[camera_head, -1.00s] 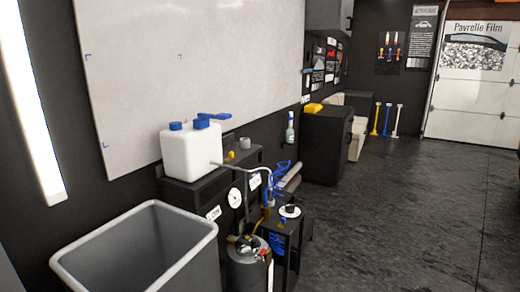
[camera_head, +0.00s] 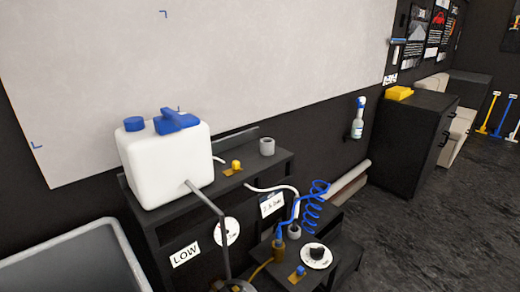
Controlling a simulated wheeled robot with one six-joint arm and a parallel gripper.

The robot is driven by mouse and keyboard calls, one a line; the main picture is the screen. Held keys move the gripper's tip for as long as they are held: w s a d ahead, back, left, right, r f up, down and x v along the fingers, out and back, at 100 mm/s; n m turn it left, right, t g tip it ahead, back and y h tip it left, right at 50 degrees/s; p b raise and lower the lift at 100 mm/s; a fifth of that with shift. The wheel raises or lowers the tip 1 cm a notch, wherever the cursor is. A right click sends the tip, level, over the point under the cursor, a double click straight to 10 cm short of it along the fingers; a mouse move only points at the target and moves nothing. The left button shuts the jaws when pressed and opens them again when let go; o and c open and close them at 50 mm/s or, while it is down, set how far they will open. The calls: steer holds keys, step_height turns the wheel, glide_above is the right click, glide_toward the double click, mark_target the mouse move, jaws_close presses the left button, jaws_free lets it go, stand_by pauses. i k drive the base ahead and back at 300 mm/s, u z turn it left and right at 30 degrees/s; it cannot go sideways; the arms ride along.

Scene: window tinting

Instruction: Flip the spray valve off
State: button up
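My gripper is not in view. I cannot tell for certain which fitting is the spray valve. A small yellow valve-like fitting (camera_head: 235,166) sits on the black shelf (camera_head: 275,163), right of the white jug (camera_head: 165,165) with blue caps. A second small brass fitting with a blue top (camera_head: 298,273) is on the lower black stand, beside a black knob on a white disc (camera_head: 316,256). A blue coiled hose (camera_head: 314,206) rises behind that stand. The handle positions are too small to read. The tank at the bottom edge is mostly cut off.
A grey bin (camera_head: 75,255) stands at the lower left. A grey pipe (camera_head: 207,197) runs down in front of the shelf. A spray bottle (camera_head: 358,120) hangs on the wall. A black cabinet (camera_head: 408,145) stands to the right. The dark floor (camera_head: 440,245) at right is clear.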

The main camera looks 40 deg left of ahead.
mark_target(236, 164)
steer(key=i, duration=0.2)
steer(key=u, duration=1.8)
steer(key=k, duration=1.35)
steer(key=z, duration=0.25)
steer(key=i, duration=0.4)
steer(key=z, duration=0.6)
steer(key=i, duration=1.4)
steer(key=u, duration=0.8)
steer(key=i, duration=0.45)
steer(key=u, duration=0.45)
